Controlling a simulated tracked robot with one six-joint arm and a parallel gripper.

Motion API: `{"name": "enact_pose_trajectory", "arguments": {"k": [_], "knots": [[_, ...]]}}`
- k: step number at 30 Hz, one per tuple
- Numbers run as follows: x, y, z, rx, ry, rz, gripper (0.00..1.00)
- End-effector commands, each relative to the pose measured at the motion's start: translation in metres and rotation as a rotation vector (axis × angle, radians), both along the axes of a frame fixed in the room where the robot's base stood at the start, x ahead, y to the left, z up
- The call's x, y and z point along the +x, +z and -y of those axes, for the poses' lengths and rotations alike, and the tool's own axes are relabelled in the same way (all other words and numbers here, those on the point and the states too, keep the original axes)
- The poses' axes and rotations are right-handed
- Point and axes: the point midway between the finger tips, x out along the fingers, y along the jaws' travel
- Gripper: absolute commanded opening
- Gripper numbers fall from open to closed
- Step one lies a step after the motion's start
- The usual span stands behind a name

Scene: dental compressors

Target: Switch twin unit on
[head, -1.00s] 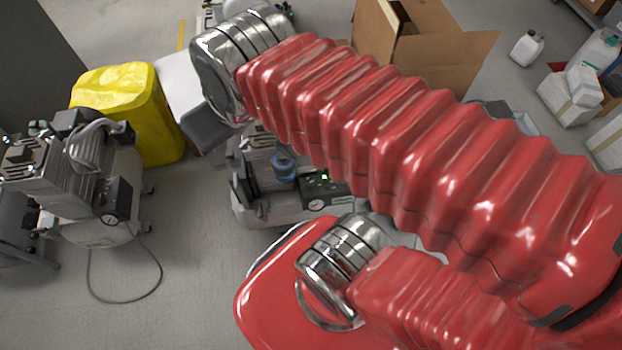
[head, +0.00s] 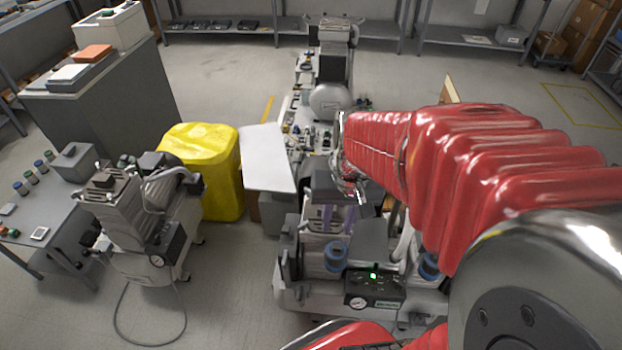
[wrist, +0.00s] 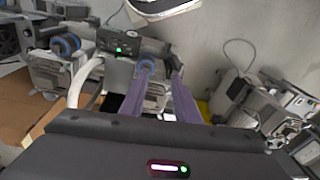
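The twin unit is a grey compressor (head: 300,292) with two blue-capped parts (head: 336,256), in the middle of the head view. Its dark control panel (head: 375,290) has a lit green light and a round gauge. The panel also shows in the wrist view (wrist: 119,43), upper left. I cannot make out its switch position. My gripper (head: 336,226) hangs above and behind the panel, pointing down. Its two purple fingers (wrist: 160,72) are apart, with nothing held between them. In the wrist view, the fingertips overlap a blue cap; contact cannot be told.
Another compressor (head: 150,235) stands at left, its hose on the floor. A yellow covered bin (head: 205,165) and a white panel (head: 266,158) are behind. A grey table (head: 50,222) is far left. Front-left floor is clear apart from the hose.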

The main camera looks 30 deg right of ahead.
Motion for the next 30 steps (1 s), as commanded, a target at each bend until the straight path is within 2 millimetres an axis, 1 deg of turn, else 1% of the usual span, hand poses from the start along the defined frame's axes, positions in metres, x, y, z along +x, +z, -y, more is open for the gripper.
{"name": "enact_pose_trajectory", "arguments": {"k": [1,3,11,20,30], "knots": [[0.0,-0.008,0.007,0.015,-0.03,-0.021,0.29],[0.001,-0.018,0.014,0.034,-0.068,-0.041,0.29],[0.003,-0.055,0.042,0.109,-0.218,-0.111,0.29],[0.001,-0.101,0.072,0.199,-0.406,-0.18,0.29],[-0.004,-0.159,0.104,0.299,-0.639,-0.243,0.29]]}}
